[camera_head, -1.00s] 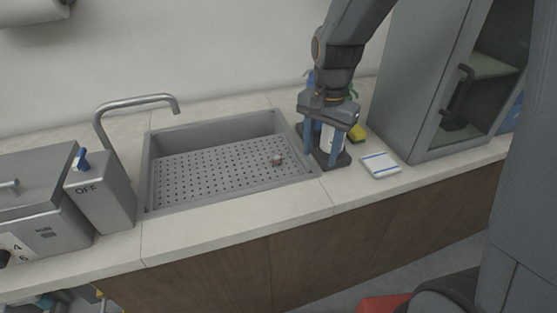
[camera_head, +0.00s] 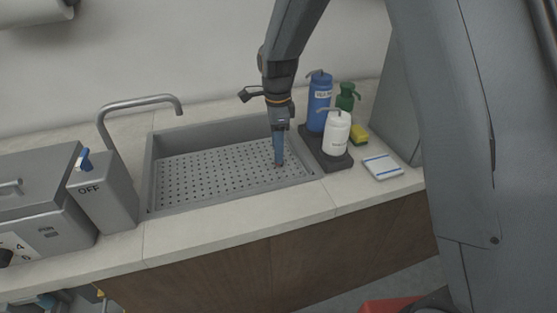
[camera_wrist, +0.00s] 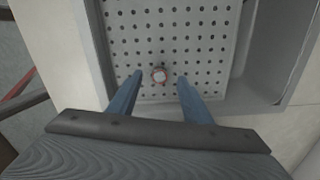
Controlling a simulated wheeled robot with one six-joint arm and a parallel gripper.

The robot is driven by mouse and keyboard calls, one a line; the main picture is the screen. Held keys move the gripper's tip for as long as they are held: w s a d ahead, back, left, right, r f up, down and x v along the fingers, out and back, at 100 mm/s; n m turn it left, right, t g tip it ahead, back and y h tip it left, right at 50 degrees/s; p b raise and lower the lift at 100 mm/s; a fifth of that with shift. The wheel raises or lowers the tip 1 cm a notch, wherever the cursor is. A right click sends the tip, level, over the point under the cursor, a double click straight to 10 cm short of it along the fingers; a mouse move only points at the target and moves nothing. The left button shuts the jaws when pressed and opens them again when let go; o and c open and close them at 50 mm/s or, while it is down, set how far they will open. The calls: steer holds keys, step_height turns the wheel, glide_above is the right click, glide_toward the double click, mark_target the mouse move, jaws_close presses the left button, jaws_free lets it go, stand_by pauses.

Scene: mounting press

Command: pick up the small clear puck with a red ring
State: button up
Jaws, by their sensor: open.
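The small clear puck with a red ring (camera_wrist: 159,75) lies on the perforated plate (camera_wrist: 190,20) in the sink. In the wrist view it sits just beyond and between the fingertips of my gripper (camera_wrist: 160,82). The two blue fingers are apart, with nothing held between them. In the head view my gripper (camera_head: 279,163) points down into the right part of the sink (camera_head: 230,163). Its fingers hide most of the puck there; only a hint of red shows at the tips.
A blue bottle (camera_head: 319,103), a white pump bottle (camera_head: 336,134) and a green bottle (camera_head: 346,97) stand right of the sink, near a yellow sponge (camera_head: 359,133) and a white pad (camera_head: 382,167). A faucet (camera_head: 140,102) arches at the left. The sink walls surround the plate.

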steer(key=shift+d+f+p, duration=0.15)
steer(key=shift+f+p, duration=0.2)
steer(key=shift+f, duration=1.35)
jaws_close()
